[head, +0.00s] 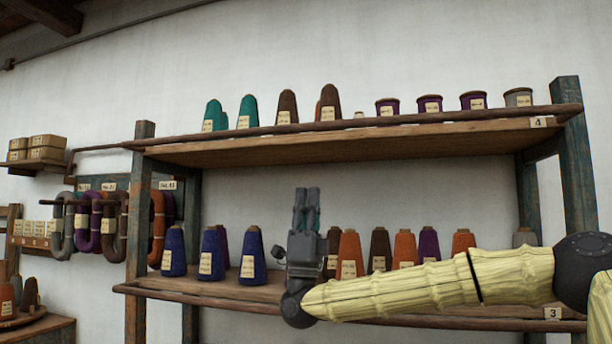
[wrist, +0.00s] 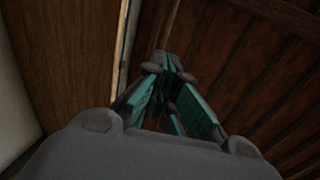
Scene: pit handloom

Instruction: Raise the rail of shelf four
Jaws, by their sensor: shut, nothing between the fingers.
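Shelf four (head: 350,146) is the upper board of the rack, with a label "4" (head: 538,122) near its right end. Its rail (head: 430,118) is a dark wooden bar along the front edge, low against the board, in front of the feet of the cones and spools. My gripper (head: 305,192) points upward below shelf four and in front of the rack, apart from the rail in the picture. Its fingers are together and empty. In the wrist view my gripper (wrist: 173,100) shows with teal finger pads against dark wooden boards. I cannot identify the rail there.
Teal and brown cones (head: 287,107) and several purple spools (head: 430,104) stand on shelf four. Shelf three (head: 200,287) below holds blue, orange and brown cones, partly hidden by my arm. Yarn hanks (head: 109,222) hang at the left. Rack posts (head: 576,160) stand at both ends.

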